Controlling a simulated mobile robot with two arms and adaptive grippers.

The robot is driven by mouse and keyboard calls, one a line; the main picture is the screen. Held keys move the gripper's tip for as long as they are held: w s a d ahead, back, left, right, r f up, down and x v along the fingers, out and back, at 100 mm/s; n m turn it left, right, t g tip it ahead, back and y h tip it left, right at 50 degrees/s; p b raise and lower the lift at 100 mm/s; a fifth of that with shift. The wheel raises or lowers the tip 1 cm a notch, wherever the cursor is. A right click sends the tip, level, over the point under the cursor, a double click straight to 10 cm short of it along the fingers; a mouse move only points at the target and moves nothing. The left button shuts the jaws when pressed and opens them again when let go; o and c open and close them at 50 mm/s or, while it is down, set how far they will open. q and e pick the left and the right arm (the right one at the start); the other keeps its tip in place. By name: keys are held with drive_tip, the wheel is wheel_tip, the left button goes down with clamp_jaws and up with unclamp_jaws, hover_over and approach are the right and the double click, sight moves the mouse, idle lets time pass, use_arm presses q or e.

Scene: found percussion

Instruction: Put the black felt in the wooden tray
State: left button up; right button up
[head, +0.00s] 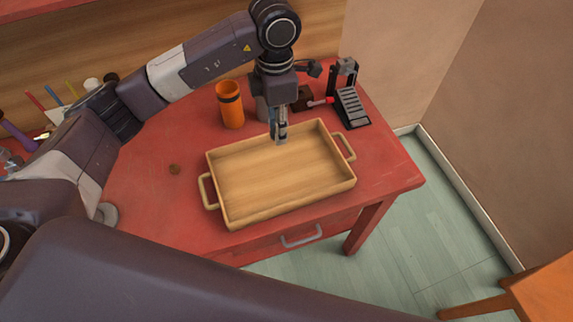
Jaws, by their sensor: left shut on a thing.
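The wooden tray (232,221) lies on the red table, a shallow light-wood tray with a handle at each short end. Its floor looks empty. My left gripper (280,138) points down over the tray's far edge, near its middle. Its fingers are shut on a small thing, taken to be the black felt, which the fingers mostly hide. I see no black felt lying elsewhere. I cannot tell whether the fingertips touch the tray. My right gripper is not in view.
An orange cylinder (231,108) stands behind the tray. A black stand with a grey ribbed plate (351,106) and a dark brown block (302,98) are at the back right. The table's front left is mostly clear.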

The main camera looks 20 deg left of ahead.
use_arm(q)
wheel_tip(320, 180, down, 5)
drive_tip(key=p, duration=0.3)
hover_over(279, 174)
wheel_tip(279, 174, down, 7)
drive_tip(key=shift+r, duration=0.15)
drive_tip(key=shift+f, duration=0.7)
wheel_tip(279, 174, down, 2)
drive_tip(key=shift+f+p, duration=0.25)
drive_tip(key=shift+p, duration=0.3)
drive_tip(key=shift+f, duration=0.55)
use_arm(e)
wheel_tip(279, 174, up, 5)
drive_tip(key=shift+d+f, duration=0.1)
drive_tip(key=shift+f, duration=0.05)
use_arm(q)
drive_tip(key=shift+f, duration=0.1)
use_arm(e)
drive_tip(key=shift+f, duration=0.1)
